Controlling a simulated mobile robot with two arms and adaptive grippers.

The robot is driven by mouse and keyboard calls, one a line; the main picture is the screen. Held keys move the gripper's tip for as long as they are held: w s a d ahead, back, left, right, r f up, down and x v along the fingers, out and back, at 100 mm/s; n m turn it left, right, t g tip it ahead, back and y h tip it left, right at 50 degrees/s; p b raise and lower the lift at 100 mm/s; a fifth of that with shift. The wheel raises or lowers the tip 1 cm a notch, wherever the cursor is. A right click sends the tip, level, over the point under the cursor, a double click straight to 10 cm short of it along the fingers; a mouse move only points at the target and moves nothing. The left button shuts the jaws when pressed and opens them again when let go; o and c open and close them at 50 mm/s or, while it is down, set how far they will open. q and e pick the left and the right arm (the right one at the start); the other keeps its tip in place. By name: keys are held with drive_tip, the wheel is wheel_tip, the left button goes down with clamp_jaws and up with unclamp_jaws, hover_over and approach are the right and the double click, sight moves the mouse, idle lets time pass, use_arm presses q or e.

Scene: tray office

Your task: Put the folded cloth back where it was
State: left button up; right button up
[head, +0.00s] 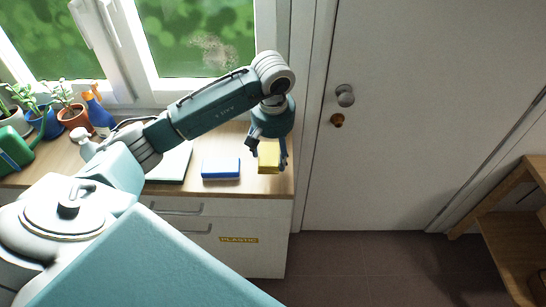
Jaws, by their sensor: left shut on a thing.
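A yellow block-shaped item (268,158), which looks like the folded cloth, is between the fingers of my left gripper (268,153) near the right end of the wooden counter (262,185). The gripper points down and is shut on it. I cannot tell whether the cloth touches the counter or hangs just above it. A blue and white item (221,168), like a sponge or another folded cloth, lies on the counter to the left of the yellow one, apart from it. My right gripper is not in view.
A flat white sheet or tray (176,165) lies partly hidden under my left arm. The counter ends at the right, beside a closed door (400,130).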

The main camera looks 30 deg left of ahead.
sight(273, 156)
use_arm(q)
wheel_tip(273, 156, down, 3)
drive_tip(key=shift+f+p, duration=0.2)
drive_tip(key=shift+p, duration=0.3)
drive_tip(key=shift+f, duration=0.3)
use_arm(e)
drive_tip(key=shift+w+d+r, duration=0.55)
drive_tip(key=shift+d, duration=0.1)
use_arm(q)
drive_tip(key=shift+f, duration=0.15)
drive_tip(key=o, duration=1)
drive_tip(key=shift+o, duration=0.2)
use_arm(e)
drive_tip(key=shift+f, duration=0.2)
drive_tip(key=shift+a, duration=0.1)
